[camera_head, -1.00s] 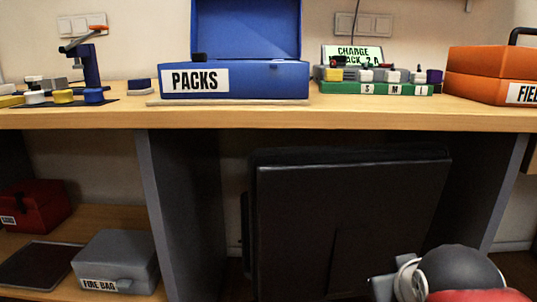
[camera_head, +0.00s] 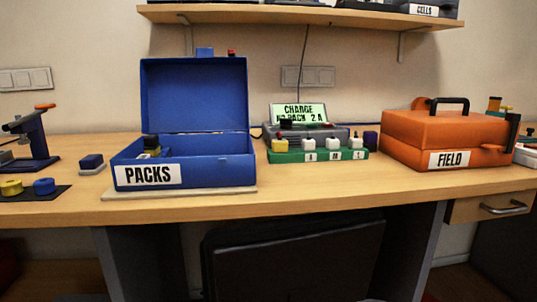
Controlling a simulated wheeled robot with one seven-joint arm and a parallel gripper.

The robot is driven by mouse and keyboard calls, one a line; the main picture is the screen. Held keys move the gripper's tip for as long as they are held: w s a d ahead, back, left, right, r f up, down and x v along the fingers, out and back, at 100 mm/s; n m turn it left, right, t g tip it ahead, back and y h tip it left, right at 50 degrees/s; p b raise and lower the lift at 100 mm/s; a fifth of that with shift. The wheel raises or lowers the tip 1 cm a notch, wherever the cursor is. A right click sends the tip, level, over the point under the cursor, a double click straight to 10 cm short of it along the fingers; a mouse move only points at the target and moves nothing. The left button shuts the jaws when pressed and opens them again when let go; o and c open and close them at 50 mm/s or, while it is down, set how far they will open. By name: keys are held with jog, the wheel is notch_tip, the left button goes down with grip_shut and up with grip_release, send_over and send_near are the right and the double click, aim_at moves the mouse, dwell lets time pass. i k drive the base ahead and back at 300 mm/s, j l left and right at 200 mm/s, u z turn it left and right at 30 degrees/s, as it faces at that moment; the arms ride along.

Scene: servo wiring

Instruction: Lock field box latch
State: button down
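The orange field box (camera_head: 400,152) stands on the right part of the bench, with a white FIELD label (camera_head: 451,159) on its front. Its lid (camera_head: 445,127) is down over the base and carries a black handle (camera_head: 441,101). A small orange tab (camera_head: 490,148) sticks out at the front right, by the seam. A dark upright piece (camera_head: 513,130) shows at the right end of the box; I cannot tell whether it is the latch or whether it is fastened. My gripper is not in view.
A blue PACKS box (camera_head: 185,171) stands open at left centre. A green tray (camera_head: 316,156) with several small blocks and a charger display (camera_head: 298,113) lie between the boxes. Bare bench (camera_head: 330,190) runs along the front. A drawer (camera_head: 490,209) is below right; a shelf (camera_head: 300,16) hangs above.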

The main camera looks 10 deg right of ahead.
aim_at(512, 116)
jog(key=k+z, duration=0.1)
jog(key=z, duration=0.85)
